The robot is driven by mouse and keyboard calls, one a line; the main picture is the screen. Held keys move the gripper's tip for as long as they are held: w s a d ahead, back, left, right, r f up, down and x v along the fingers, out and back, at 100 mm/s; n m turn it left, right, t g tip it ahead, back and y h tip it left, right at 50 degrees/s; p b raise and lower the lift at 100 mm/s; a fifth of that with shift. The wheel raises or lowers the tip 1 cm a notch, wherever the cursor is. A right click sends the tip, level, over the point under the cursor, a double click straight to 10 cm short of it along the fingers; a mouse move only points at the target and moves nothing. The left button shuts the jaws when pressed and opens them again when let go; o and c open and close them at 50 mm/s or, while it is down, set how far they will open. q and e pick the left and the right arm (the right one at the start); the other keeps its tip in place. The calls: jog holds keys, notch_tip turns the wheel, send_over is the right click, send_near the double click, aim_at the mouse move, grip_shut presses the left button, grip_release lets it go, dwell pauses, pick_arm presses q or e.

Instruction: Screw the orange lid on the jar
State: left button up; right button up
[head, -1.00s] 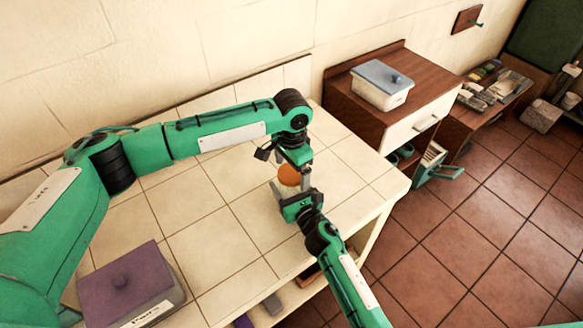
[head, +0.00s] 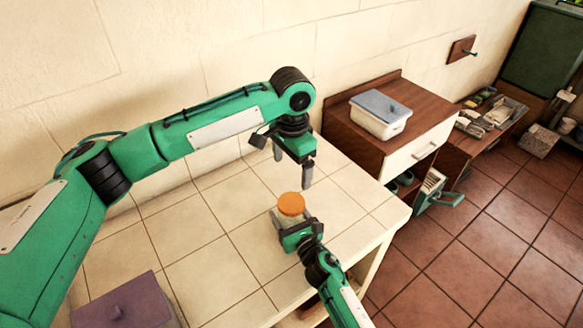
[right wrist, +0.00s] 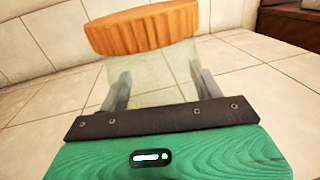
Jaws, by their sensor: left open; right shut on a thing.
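The orange lid (head: 291,203) sits on top of the jar (head: 287,218), on the tiled counter (head: 230,232). In the right wrist view the lid (right wrist: 142,27) looks slightly tilted against the clear jar (right wrist: 155,75); I cannot tell whether it is tight. My right gripper (head: 292,226) is shut on the jar's body, one finger on each side, below the lid. My left gripper (head: 292,168) is open and empty, in the air above and behind the lid, apart from it. The jar's lower part is hidden by the right gripper in the head view.
A box with a purple lid (head: 122,306) stands at the counter's near left. A white box with a blue lid (head: 381,112) is on the wooden cabinet (head: 345,85) to the right. The counter around the jar is mostly clear.

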jog(key=o, duration=2)
jog(key=shift+c, duration=0.2)
jog(key=b+v, duration=0.3)
jog(key=v, duration=0.9)
jog(key=shift+s+d+f, duration=0.1)
jog(key=shift+s+f, duration=0.05)
jog(key=shift+s, duration=0.15)
jog(key=shift+s+d, duration=0.25)
jog(key=shift+s, duration=0.25)
